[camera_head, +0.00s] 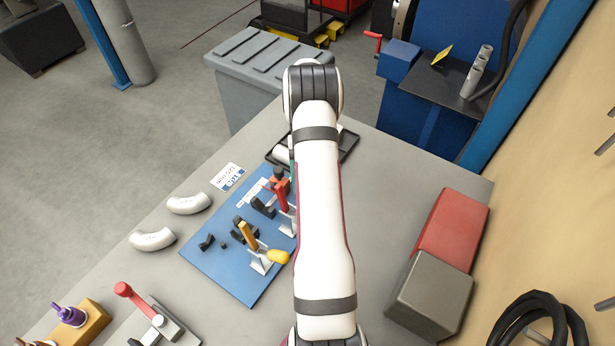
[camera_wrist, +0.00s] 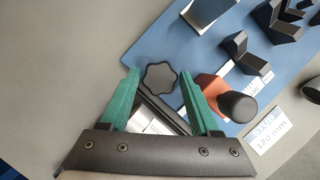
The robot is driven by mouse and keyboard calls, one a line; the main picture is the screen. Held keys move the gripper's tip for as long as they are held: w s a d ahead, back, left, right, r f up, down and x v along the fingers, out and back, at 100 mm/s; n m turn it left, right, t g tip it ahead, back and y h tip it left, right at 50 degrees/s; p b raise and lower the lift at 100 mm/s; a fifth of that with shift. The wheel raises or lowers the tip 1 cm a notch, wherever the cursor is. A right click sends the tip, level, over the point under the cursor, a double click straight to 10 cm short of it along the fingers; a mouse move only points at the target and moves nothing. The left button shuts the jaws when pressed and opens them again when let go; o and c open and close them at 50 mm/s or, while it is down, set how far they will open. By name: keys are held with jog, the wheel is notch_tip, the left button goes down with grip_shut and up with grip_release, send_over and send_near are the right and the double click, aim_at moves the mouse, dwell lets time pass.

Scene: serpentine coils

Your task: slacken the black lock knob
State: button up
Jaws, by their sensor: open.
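The black lock knob (camera_wrist: 159,77) is a star-shaped grip that shows in the wrist view near the edge of the blue board (camera_wrist: 150,42). My gripper (camera_wrist: 159,73) is open, and its two green fingers are spread wide, one on each side of the knob in the picture. The fingers look apart from the knob, and I cannot tell how far above it they are. In the head view my arm covers the knob and most of the gripper. The blue board (camera_head: 212,262) shows there left of my arm.
A red part (camera_wrist: 210,87) with a black ball knob (camera_wrist: 238,106) stands close to the right finger. Black angled blocks (camera_wrist: 247,52) sit farther right. A toggle clamp with a yellow tip (camera_head: 277,256) stands on the board. Grey and red boxes (camera_head: 450,228) are at the right.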

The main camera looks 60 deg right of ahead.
jog(key=v, duration=1.5)
jog(key=shift+r, duration=0.4)
jog(key=shift+w, duration=0.15)
jog(key=w+a+r+n+h, duration=0.1)
jog(key=w+a+r, duration=0.1)
jog(key=a+r, duration=0.35)
jog(key=w+a+r+n+h, duration=0.1)
jog(key=w+a+r, duration=0.15)
jog(key=a, duration=0.65)
jog(key=s+a+r+n+t, duration=0.1)
jog(key=s+a, duration=0.2)
jog(key=a, duration=0.5)
jog(key=s+a+r+n, duration=0.1)
jog(key=s+a+r, duration=0.1)
jog(key=s+a, duration=0.35)
jog(key=s+a+f+t, duration=0.1)
jog(key=s+a+f, duration=0.5)
jog(key=s+a, duration=0.5)
jog(key=shift+a+f+n+t, duration=0.2)
jog(key=shift+a+n+t, duration=0.1)
jog(key=shift+a, duration=0.6)
